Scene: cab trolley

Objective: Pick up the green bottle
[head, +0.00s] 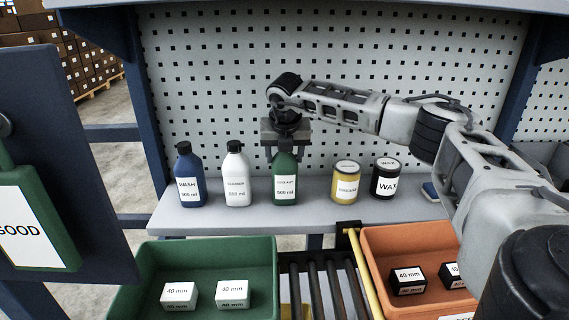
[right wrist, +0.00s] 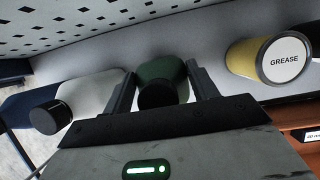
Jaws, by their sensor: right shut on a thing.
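The green bottle (head: 284,180) stands upright on the grey shelf (head: 330,212), third in a row, with a white label reading 500 ml. My right gripper (head: 284,152) comes down over it from above and is shut on its upper part. In the right wrist view the green bottle (right wrist: 163,80) sits between the two fingers of the right gripper (right wrist: 160,90). The bottle's cap is mostly hidden by the gripper in the head view. I cannot tell whether its base is clear of the shelf. My left gripper is not in view.
A white bottle (head: 237,178) and a blue bottle (head: 190,180) stand to the left. A yellow grease tin (head: 346,184) and a black wax tin (head: 386,181) stand to the right. A pegboard (head: 220,80) rises behind. A green bin (head: 262,270) and an orange bin (head: 400,235) lie below.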

